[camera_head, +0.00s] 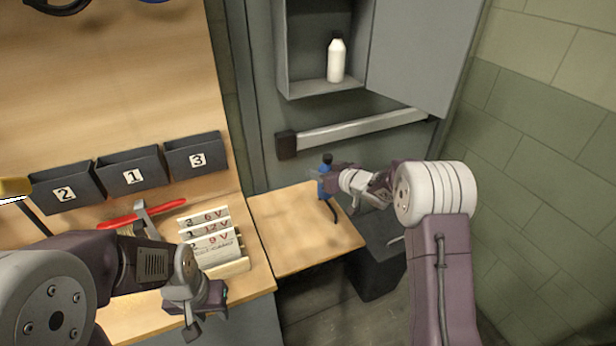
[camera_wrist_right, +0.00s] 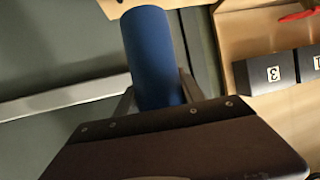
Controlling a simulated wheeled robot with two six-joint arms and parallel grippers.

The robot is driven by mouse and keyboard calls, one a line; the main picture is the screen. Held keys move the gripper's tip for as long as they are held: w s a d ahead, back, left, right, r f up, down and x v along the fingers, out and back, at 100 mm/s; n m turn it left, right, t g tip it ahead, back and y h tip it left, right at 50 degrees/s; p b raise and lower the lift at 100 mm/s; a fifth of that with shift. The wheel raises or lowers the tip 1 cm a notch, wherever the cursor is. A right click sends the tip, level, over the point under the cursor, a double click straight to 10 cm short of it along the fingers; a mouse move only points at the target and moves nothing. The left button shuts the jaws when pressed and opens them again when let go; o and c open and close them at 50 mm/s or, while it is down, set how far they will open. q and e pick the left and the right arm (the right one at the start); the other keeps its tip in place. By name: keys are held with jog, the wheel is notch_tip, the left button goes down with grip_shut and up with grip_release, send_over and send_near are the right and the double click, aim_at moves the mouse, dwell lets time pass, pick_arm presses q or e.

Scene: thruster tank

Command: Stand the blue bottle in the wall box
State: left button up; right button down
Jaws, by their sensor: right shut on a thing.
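The blue bottle (camera_head: 325,183) has a dark cap and is held upright in my right gripper (camera_head: 328,178), over the small wooden table. In the right wrist view the blue bottle (camera_wrist_right: 152,50) stands between the two fingers (camera_wrist_right: 155,92), which press on its sides. The grey wall box (camera_head: 294,58) is above and behind, with its door (camera_head: 415,50) swung open to the right. A white bottle (camera_head: 336,60) stands on the box floor. My left gripper (camera_head: 203,312) is over the front of the workbench at lower left; its finger gap is not clear.
A horizontal grey bar (camera_head: 355,131) runs below the wall box. Bins numbered 2 (camera_head: 65,188), 1 (camera_head: 132,174) and 3 (camera_head: 197,156) hang at left. Box floor left of the white bottle is free.

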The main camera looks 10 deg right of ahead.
jog(key=shift+d, duration=0.1)
jog(key=a+f, duration=0.3)
jog(key=a, duration=0.1)
jog(key=a+f+b, duration=0.1)
jog(key=a+f, duration=0.2)
jog(key=f, duration=0.1)
jog(key=a+f, duration=0.4)
jog(key=shift+s+a+b, duration=0.3)
jog(key=shift+a, duration=0.05)
jog(key=shift+s+d+r, duration=0.1)
jog(key=shift+s+d, duration=0.05)
jog(key=shift+s, duration=0.05)
